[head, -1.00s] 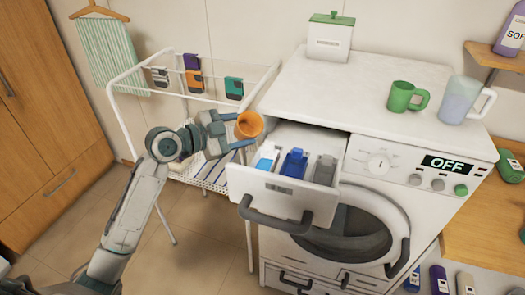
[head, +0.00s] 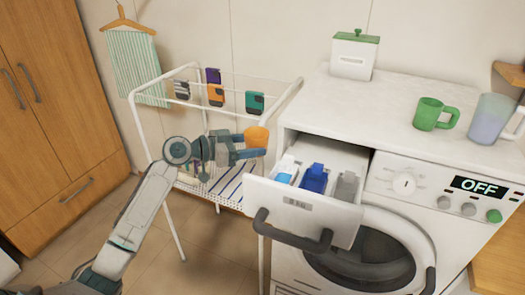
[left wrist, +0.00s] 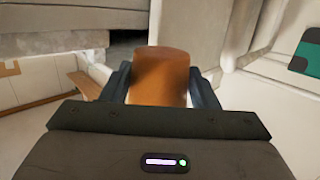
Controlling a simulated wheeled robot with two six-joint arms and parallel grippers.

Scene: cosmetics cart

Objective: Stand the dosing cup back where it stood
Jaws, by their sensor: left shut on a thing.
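An orange cup (head: 256,136), which I take for the dosing cup, is held between the fingers of my left gripper (head: 252,145). It also shows in the left wrist view (left wrist: 160,78), gripped between both dark fingers. In the head view the cup looks upright, left of the washing machine (head: 440,125) and just above the level of its open drawer (head: 300,204). A green mug (head: 428,114) and a translucent jug (head: 490,119) stand on the machine's white top. My right gripper is out of view.
The open drawer holds light-blue, dark-blue and grey compartments. A white drying rack (head: 160,110) with clipped socks stands behind my left arm. A white box with a green lid (head: 353,55) stands at the back of the machine's top. The top's front left is clear.

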